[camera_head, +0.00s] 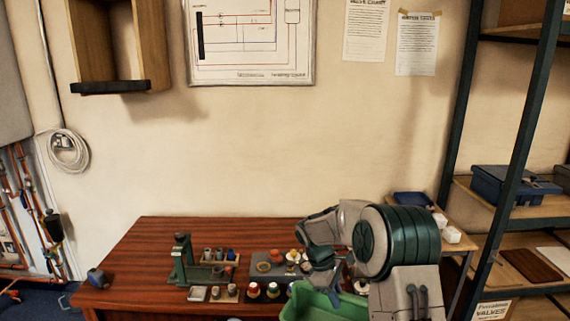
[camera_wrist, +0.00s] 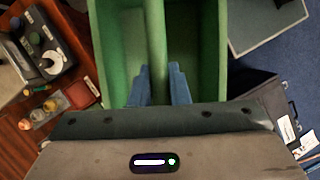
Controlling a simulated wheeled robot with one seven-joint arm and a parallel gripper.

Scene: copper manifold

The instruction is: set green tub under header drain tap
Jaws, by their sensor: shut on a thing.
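The green tub (camera_head: 303,304) is at the bottom of the head view, at the front edge of the wooden table, partly cut off by the frame and partly covered by my arm. In the wrist view the tub (camera_wrist: 205,45) fills the upper middle, and its inside looks empty. My gripper (camera_wrist: 160,82) has its two blue fingers shut on the green bar that runs across the middle of the tub. Copper pipes (camera_head: 22,215) show on the wall at the far left; I cannot make out which part is the header drain tap.
The wooden table (camera_head: 150,250) carries a green stand (camera_head: 181,258) and several small fittings. A metal shelf rack (camera_head: 515,120) stands at the right. In the wrist view, blue floor (camera_wrist: 255,60) and a dark case (camera_wrist: 250,92) lie right of the tub.

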